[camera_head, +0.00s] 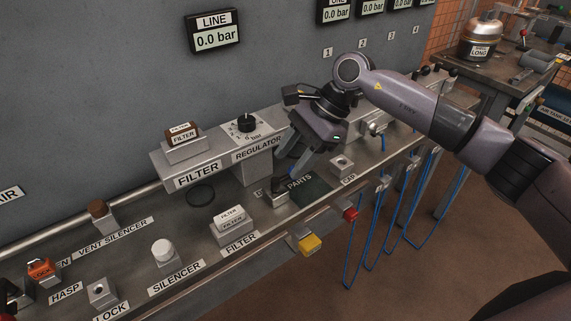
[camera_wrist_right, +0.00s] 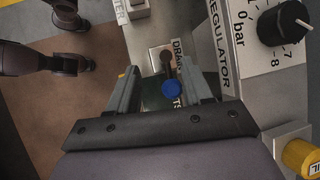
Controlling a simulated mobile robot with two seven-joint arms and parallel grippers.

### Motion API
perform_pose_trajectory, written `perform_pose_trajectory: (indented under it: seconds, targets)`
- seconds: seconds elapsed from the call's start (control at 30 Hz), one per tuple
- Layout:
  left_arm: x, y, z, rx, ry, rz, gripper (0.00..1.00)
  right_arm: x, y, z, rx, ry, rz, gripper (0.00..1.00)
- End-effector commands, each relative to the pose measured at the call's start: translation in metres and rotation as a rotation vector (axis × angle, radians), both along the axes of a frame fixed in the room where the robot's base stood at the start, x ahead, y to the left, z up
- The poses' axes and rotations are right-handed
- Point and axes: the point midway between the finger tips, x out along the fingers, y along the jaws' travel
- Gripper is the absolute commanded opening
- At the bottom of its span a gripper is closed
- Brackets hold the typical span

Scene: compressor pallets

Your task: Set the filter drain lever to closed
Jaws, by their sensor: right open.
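The filter drain lever is a dark stem with a blue knob (camera_wrist_right: 172,89) in the right wrist view, on a small metal block beside the DRAIN label (camera_wrist_right: 178,52). Its knob end lies toward my wrist. In the head view the drain block (camera_head: 278,199) sits on the bench below the regulator, with the lever mostly hidden by my gripper. My right gripper (camera_wrist_right: 160,72) is open, its two fingers on either side of the lever. I cannot tell whether they touch it. It comes down from above in the head view (camera_head: 288,177). My left gripper is not in view.
The regulator (camera_head: 246,123) and filter housing (camera_head: 185,150) stand just left of and behind my right gripper. A dark PARTS mat (camera_head: 310,188) lies beside the drain block. Yellow (camera_head: 309,243) and red (camera_head: 350,214) buttons sit along the bench's front edge.

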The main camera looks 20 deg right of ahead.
Motion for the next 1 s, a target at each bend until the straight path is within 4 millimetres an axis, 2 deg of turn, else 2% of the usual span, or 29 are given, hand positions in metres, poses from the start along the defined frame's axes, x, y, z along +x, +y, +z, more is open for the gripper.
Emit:
perform_pose_trajectory:
  seconds: [0.03, 0.1, 0.2, 0.7, 1.0]
  targets:
    - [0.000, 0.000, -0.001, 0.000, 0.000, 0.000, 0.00, 0.005, -0.012, 0.004, -0.050, -0.024, 0.011, 0.50]
    - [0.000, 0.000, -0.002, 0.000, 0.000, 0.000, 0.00, 0.009, -0.023, 0.007, -0.097, -0.041, 0.022, 0.50]
    - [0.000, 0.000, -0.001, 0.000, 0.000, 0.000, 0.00, 0.011, -0.028, 0.006, -0.128, -0.048, 0.030, 0.50]
    - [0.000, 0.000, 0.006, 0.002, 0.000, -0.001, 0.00, 0.013, 0.000, -0.051, -0.123, -0.047, 0.030, 0.50]
    - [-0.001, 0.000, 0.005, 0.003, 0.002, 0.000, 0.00, 0.014, 0.001, -0.056, -0.124, -0.050, 0.029, 0.50]
